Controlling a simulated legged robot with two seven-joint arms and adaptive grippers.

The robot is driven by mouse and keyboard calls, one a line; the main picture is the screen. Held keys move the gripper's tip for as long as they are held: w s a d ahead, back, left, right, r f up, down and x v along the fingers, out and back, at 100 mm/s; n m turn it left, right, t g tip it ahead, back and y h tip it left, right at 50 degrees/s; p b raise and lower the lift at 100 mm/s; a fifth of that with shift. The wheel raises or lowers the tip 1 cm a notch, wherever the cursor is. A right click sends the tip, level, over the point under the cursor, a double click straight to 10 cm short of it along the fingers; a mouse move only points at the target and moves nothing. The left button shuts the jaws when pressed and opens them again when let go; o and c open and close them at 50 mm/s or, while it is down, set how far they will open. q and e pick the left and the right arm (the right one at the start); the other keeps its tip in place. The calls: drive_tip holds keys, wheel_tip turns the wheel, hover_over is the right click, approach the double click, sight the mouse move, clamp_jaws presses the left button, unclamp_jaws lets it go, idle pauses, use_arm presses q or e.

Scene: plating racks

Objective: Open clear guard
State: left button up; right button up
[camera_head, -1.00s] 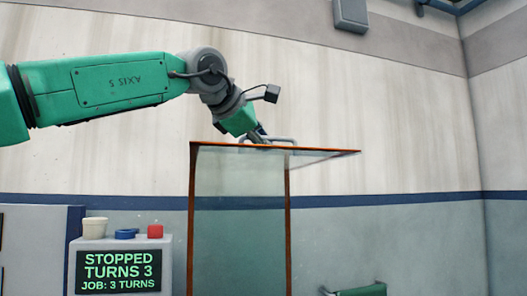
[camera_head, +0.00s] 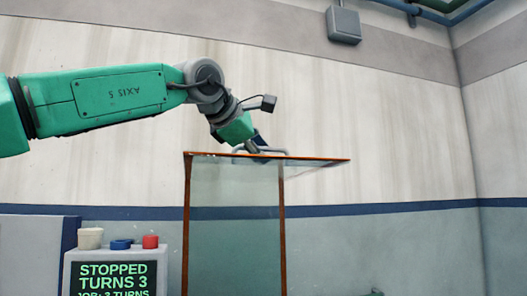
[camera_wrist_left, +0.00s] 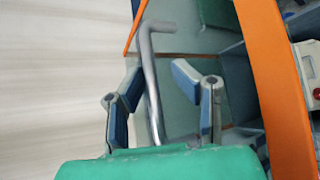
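The clear guard (camera_head: 235,235) stands in the middle of the head view as see-through panels with orange edges. Its top panel is seen nearly edge-on. A grey bar handle (camera_head: 272,151) is on the top; it also shows in the left wrist view as a bent bar (camera_wrist_left: 150,75). My left gripper (camera_head: 258,146) is at the handle. In the left wrist view, the fingers of my left gripper (camera_wrist_left: 158,80) are apart, with the handle bar running between them and a gap to the right finger. My right gripper is not in view.
A grey cabinet at lower left has a screen (camera_head: 113,279) reading "STOPPED TURNS 3". On it are a cream button (camera_head: 90,238), a blue one (camera_head: 121,244) and a red one (camera_head: 150,241). The space right of the guard looks clear up to the wall.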

use_arm(q)
drive_tip(key=shift+a, duration=0.2)
drive_tip(key=v, duration=1.1)
drive_tip(key=shift+d, duration=0.15)
drive_tip(key=shift+s+a+r, duration=0.15)
drive_tip(key=shift+s+a, duration=0.05)
drive_tip(key=shift+s, duration=0.1)
drive_tip(key=shift+d, duration=0.15)
